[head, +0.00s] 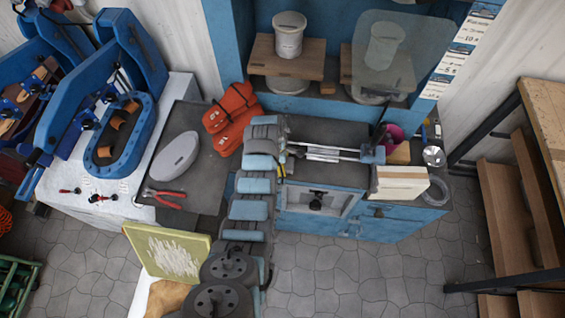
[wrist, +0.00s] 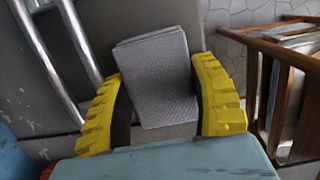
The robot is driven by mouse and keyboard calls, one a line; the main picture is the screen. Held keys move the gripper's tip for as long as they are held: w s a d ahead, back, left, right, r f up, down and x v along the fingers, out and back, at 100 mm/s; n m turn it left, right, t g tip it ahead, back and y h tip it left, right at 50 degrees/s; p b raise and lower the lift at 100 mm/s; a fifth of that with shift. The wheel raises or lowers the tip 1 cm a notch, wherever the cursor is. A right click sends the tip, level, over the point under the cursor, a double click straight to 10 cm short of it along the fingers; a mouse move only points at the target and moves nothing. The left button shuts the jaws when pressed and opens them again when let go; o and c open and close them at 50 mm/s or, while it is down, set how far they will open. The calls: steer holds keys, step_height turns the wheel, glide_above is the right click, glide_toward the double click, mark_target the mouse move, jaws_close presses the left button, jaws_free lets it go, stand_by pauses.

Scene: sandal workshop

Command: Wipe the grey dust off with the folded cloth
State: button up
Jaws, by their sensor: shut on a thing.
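The folded cloth (wrist: 158,85) is a pale grey, finely textured stack of layers in the middle of the wrist view. My gripper (wrist: 158,72) has its two yellow ribbed fingers on either side of it, shut on it. In the head view my gripper (head: 284,163) is a small patch of yellow at the bench, mostly hidden by my arm. I cannot make out the cloth in the head view. I cannot tell any grey dust apart from the dark grey surface beneath the cloth.
Metal rails (head: 322,153) run right of my gripper over the blue bench. A white block (head: 398,184) stands at its right end. A wooden rack (wrist: 290,60) shows at the wrist view's right.

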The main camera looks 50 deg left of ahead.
steer(key=shift+w+d+r+p, duration=0.1)
steer(key=shift+w+d+p, duration=0.3)
steer(key=shift+w+d, duration=1.05)
steer(key=shift+s+d, duration=0.1)
steer(key=shift+r+p, duration=2.2)
steer(key=shift+r, duration=0.85)
steer(key=shift+r, duration=0.1)
steer(key=shift+r+p, duration=1.1)
steer(key=shift+r, duration=0.25)
